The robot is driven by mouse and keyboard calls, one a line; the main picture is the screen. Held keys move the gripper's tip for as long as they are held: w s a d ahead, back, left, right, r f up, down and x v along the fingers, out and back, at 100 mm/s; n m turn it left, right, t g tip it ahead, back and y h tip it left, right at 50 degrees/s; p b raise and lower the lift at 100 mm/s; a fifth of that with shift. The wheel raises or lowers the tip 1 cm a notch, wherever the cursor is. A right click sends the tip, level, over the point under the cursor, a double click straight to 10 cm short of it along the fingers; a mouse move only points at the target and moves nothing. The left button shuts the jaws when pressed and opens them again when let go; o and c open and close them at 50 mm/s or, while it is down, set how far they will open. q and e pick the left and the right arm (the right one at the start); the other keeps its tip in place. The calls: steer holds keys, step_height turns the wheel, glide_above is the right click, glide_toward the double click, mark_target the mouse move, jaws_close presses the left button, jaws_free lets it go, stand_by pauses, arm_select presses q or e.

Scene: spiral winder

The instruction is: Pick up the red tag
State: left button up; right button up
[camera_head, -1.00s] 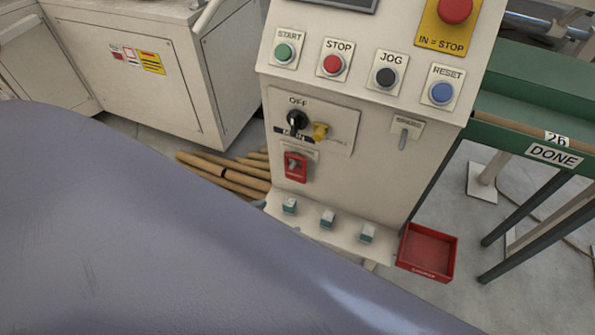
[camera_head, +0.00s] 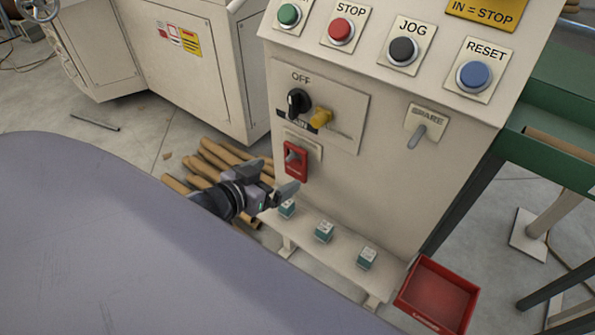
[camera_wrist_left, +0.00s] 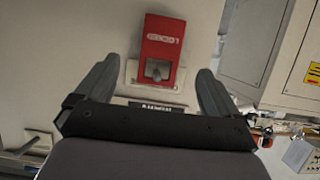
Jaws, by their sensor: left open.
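The red tag (camera_head: 296,160) hangs on the front of the cream control cabinet (camera_head: 345,185), just below the switch panel. In the left wrist view the tag (camera_wrist_left: 162,48) is at top centre, with lettering and a metal peg at its hole. My left gripper (camera_head: 274,176) is open just below and left of the tag in the head view. In the wrist view its fingers (camera_wrist_left: 155,80) stand apart, with the tag's holed end between their lines and the rest beyond the tips. I see no contact. My right gripper is not in view.
Small teal-and-white blocks (camera_head: 324,231) stand on a ledge below. A red tray (camera_head: 438,296) is at lower right. Cardboard tubes (camera_head: 205,160) lie on the floor behind the gripper.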

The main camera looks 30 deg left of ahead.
mark_target(294, 164)
arm_select(q)
steer(key=b+x, duration=0.1)
steer(key=x, duration=0.1)
steer(key=shift+w+a, duration=0.1)
steer(key=shift+w, duration=0.2)
steer(key=b+x, duration=0.1)
steer(key=x, duration=0.2)
steer(key=shift+w+f, duration=0.45)
steer(key=shift+w, duration=0.4)
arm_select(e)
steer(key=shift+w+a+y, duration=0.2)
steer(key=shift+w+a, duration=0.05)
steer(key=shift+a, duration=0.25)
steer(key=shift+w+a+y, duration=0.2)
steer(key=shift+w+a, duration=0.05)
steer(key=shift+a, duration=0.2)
arm_select(q)
steer(key=c, duration=1.2)
steer(key=shift+c, duration=0.2)
steer(key=shift+r, duration=0.15)
